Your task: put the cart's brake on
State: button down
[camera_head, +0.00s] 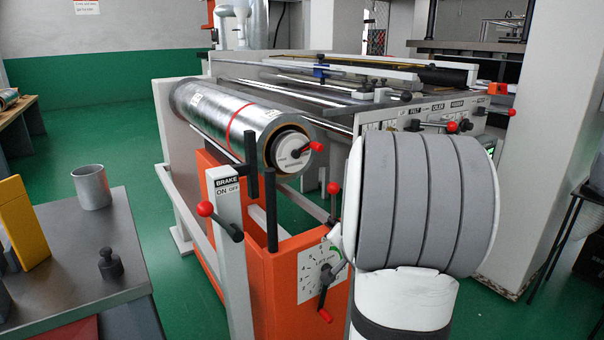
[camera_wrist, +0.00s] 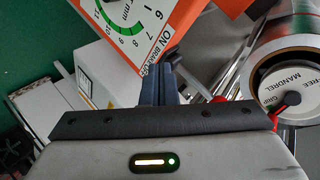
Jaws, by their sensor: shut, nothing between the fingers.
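The cart (camera_head: 285,265) is orange and carries a foil roll (camera_head: 225,115). A grey post on it has a BRAKE label (camera_head: 228,188) reading ON and OFF. The brake lever (camera_head: 222,222) is black with a red ball knob, which sits at the post's left, on the ON side; its exact setting is unclear. In the wrist view, my gripper (camera_wrist: 160,85) is shut and empty, its fingers pointing toward the orange dial panel (camera_wrist: 150,25) and BRAKE label. I cannot tell whether they touch anything.
The mandrel lever (camera_head: 305,151) has a red knob at the roll's end. A dial crank (camera_head: 325,292) is on the cart's front. A metal table (camera_head: 85,225) with a cup (camera_head: 91,187) and a weight (camera_head: 110,264) stands left. A large machine (camera_head: 385,110) is behind.

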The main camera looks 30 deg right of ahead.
aim_at(334, 203)
jog(key=s+d+r+m+t+y+p, duration=0.2)
jog(key=s+d+r+m+t+p, duration=0.3)
jog(key=d+r, duration=0.45)
jog(key=w+a+m+t+b, duration=0.1)
jog(key=w+a+b, duration=0.1)
jog(key=w, duration=1)
jog(key=shift+w+f, duration=0.2)
jog(key=shift+f, duration=0.05)
